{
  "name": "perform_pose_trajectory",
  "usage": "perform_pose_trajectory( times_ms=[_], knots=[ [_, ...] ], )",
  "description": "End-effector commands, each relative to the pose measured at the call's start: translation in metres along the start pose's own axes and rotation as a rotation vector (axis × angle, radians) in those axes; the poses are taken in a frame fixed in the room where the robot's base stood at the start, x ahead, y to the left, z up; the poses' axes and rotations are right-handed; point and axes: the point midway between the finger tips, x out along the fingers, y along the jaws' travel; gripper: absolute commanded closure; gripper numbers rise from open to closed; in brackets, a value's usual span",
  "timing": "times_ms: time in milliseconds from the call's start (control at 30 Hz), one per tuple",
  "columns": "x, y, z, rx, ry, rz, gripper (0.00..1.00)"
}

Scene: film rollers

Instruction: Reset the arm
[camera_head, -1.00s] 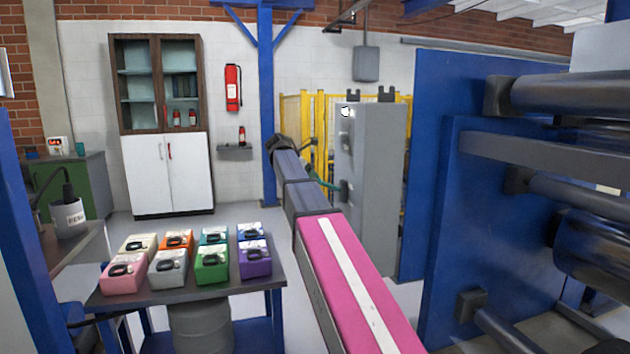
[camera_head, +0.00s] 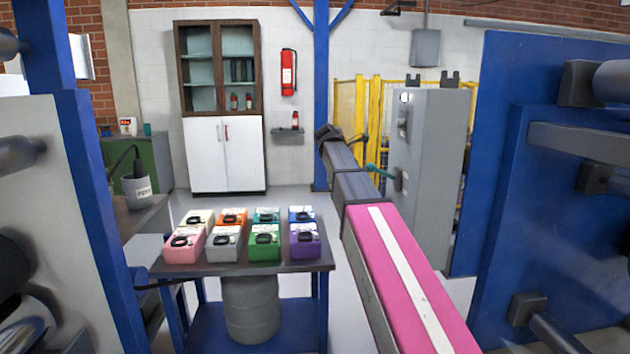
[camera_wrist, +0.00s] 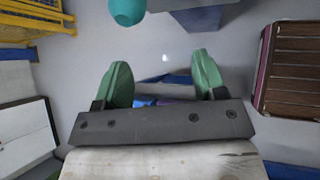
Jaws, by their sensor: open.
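My arm (camera_head: 398,258), with a pink panel and a white stripe, reaches forward from the bottom of the head view. Its dark far end (camera_head: 328,135) stands in front of the blue post, past the right edge of the table. My gripper (camera_wrist: 162,78) shows in the wrist view with two green fingers spread apart. Nothing is held between them. Grey floor shows beyond the fingers. In the head view I cannot clearly make out the fingers.
A dark table (camera_head: 240,268) with several coloured boxes stands left of my arm. A grey cabinet (camera_head: 433,165) stands right of the arm's end, before a yellow fence (camera_head: 350,105). Blue roller frames flank both sides. A wooden slatted surface (camera_wrist: 292,68) lies right in the wrist view.

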Motion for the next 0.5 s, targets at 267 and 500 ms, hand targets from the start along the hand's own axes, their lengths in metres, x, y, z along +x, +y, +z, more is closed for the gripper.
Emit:
perform_pose_trajectory(
  times_ms=[267,500],
  knots=[
    [0.088,-0.084,-0.091,0.322,0.162,-0.084,0.36],
    [0.144,-0.162,-0.159,0.633,0.277,-0.214,0.36]
  ],
)
